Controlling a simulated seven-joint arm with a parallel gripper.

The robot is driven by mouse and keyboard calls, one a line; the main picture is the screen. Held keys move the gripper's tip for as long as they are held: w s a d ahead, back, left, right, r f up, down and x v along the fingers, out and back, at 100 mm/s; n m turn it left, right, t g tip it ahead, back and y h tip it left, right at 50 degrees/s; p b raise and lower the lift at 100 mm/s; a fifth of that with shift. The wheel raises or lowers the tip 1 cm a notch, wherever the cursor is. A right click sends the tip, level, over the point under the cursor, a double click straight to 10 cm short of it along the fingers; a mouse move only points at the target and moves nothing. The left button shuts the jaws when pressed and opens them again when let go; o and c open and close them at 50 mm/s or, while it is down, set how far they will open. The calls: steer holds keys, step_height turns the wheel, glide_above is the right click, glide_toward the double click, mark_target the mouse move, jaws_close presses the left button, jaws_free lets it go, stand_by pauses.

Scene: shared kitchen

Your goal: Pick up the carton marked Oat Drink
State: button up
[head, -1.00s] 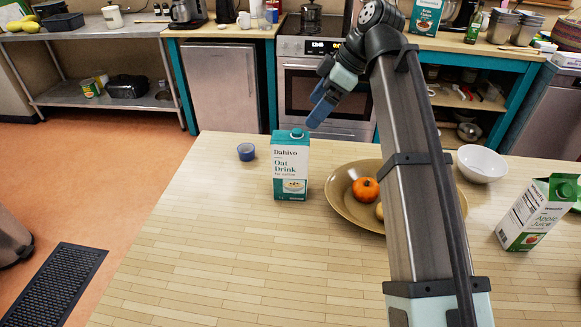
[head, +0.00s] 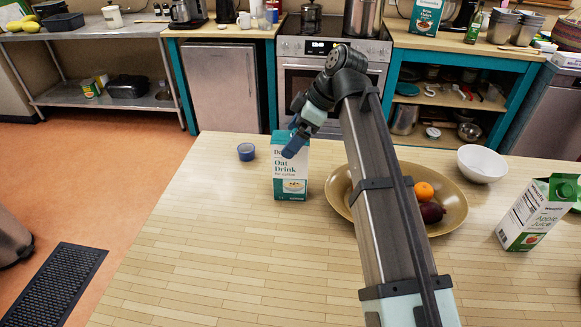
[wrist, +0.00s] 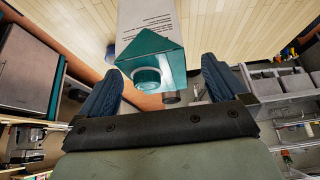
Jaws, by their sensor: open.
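The Oat Drink carton (head: 290,185) stands upright on the wooden table, white with a teal band and a teal top. My gripper (head: 291,143) is at the top of the carton in the head view and covers part of its upper front. In the wrist view the carton (wrist: 150,48) shows its teal gable and round cap just beyond the fingers. My gripper (wrist: 160,88) is open there, with one blue finger on each side of the carton's top. I cannot tell whether a finger touches it.
A small blue cup (head: 246,152) stands left of the carton. A wide tan bowl (head: 452,218) with fruit is at the right, partly behind my arm. A white bowl (head: 483,164) and an Apple Juice carton (head: 533,215) are farther right. The table's front left is clear.

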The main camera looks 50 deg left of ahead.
mark_target(291, 166)
steer(key=x, duration=0.4)
steer(key=shift+f, duration=0.1)
steer(key=shift+c, duration=0.3)
jaws_close()
stand_by(0.5)
